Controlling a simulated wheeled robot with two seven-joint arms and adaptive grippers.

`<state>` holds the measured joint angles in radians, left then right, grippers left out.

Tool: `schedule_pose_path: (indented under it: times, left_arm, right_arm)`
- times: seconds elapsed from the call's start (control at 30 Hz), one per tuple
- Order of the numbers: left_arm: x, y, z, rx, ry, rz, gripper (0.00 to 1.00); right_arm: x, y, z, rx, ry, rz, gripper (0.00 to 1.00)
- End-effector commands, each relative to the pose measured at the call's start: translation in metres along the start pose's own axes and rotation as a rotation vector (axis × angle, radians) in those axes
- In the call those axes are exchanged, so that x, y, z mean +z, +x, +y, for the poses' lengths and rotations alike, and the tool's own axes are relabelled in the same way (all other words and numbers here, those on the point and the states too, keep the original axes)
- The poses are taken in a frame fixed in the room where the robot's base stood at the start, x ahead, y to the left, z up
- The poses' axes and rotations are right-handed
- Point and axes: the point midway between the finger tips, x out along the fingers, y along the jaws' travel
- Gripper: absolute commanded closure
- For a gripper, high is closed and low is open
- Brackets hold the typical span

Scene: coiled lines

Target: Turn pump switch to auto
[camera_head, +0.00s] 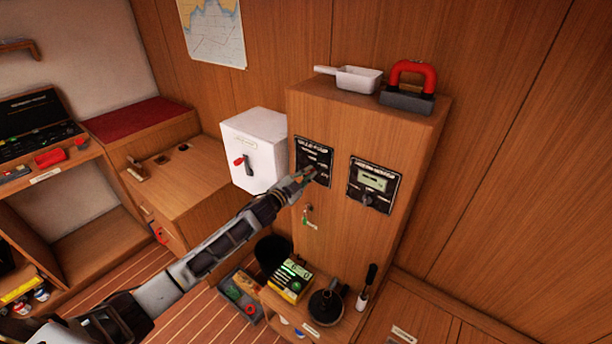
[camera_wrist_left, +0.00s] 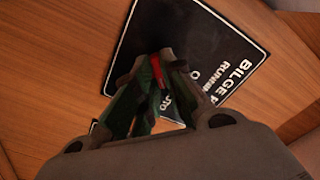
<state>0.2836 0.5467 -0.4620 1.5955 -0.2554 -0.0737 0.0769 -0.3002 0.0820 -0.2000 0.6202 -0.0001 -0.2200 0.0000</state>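The black bilge pump panel (camera_head: 314,154) is on the front of the tall wooden cabinet. In the left wrist view the panel (camera_wrist_left: 228,62) carries white lettering reading "BILGE P" and "RUNNING". My left gripper (camera_head: 312,175) reaches its lower part from the left. In the left wrist view the fingertips (camera_wrist_left: 153,72) close in on each other at the panel face. A small red part (camera_wrist_left: 158,74) shows between them, seemingly the pump switch's pointer. The rest of the switch is hidden by the fingers, so its setting cannot be read. My right gripper is not in view.
A second black panel (camera_head: 374,184) with a display and knob is just right. A white box (camera_head: 255,150) with a red-handled switch stands left. A key (camera_head: 307,212) with a green tag hangs below. A white scoop (camera_head: 351,78) and red-handled tool (camera_head: 412,85) lie on top.

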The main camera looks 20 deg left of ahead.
Motion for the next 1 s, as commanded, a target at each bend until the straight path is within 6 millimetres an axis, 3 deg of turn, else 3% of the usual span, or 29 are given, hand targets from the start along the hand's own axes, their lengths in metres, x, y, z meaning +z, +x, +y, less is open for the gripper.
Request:
schedule_pose_path:
  times: [0.13, 0.63, 1.0]
  left_arm:
    - [0.0, 0.0, 0.0, 0.0, -0.001, 0.0, 0.7]
    - [0.001, -0.004, 0.001, 0.0, -0.001, -0.001, 0.7]
    - [0.001, -0.028, 0.001, 0.001, -0.001, -0.002, 0.7]
  right_arm:
    - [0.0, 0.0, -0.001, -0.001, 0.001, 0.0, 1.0]
    - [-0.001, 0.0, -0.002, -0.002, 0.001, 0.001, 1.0]
    - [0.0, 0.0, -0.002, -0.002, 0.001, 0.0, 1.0]
